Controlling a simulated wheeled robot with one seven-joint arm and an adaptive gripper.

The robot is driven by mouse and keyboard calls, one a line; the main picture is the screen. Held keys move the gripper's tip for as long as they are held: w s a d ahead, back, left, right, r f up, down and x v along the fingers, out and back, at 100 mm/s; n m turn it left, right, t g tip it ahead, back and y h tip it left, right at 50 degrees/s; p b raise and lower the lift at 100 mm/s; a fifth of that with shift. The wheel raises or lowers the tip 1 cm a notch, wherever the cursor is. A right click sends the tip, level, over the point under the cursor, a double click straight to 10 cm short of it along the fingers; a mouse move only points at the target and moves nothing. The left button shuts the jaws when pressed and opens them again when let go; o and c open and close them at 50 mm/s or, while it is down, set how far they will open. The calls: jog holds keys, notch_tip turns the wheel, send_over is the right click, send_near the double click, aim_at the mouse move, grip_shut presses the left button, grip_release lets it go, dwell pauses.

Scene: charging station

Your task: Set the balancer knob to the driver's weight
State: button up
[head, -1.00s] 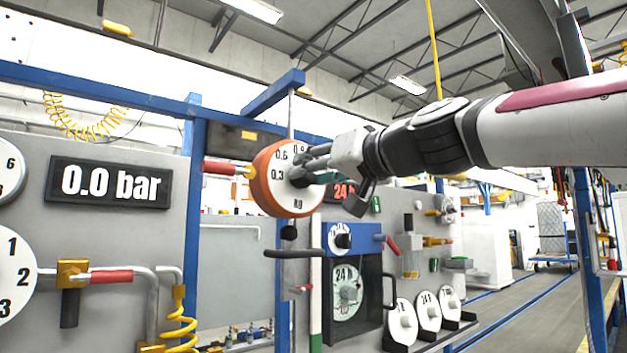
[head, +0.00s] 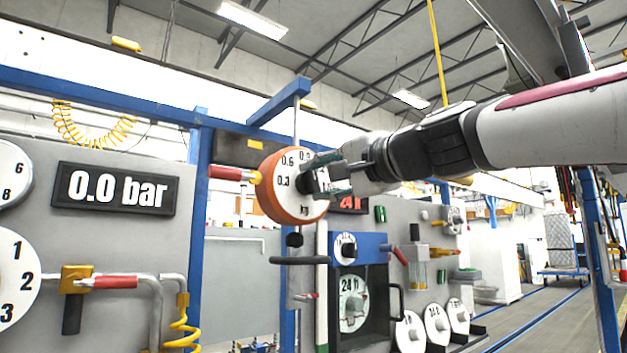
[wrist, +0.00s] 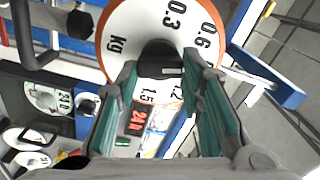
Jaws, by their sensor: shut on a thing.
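The balancer (head: 270,189) is an orange-rimmed round unit with a white dial marked in kg, hanging from a blue beam in the head view. Its dial also fills the top of the wrist view (wrist: 128,30), with 0.3, 0.6, 1.5 and "kg" readable. The dark balancer knob (wrist: 158,58) sits at the dial's centre. My gripper (head: 322,178) is at the dial face, and its green-padded fingers (wrist: 162,95) are shut on the knob from both sides. No weight label for the driver is readable.
A dark handle bar (head: 300,260) hangs below the balancer. A display (head: 116,189) reads 0.0 bar at left. A blue-framed cabinet (head: 362,243) with a dial and several white discs (head: 437,322) stand below right. The aisle at right is open.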

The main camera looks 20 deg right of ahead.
jog(key=shift+f+m, duration=0.15)
jog(key=shift+m, duration=1.35)
jog(key=o, duration=1.2)
jog(key=shift+c, duration=0.2)
jog(key=shift+s, duration=0.1)
jog(key=v, duration=1.2)
jog(key=shift+p, duration=0.3)
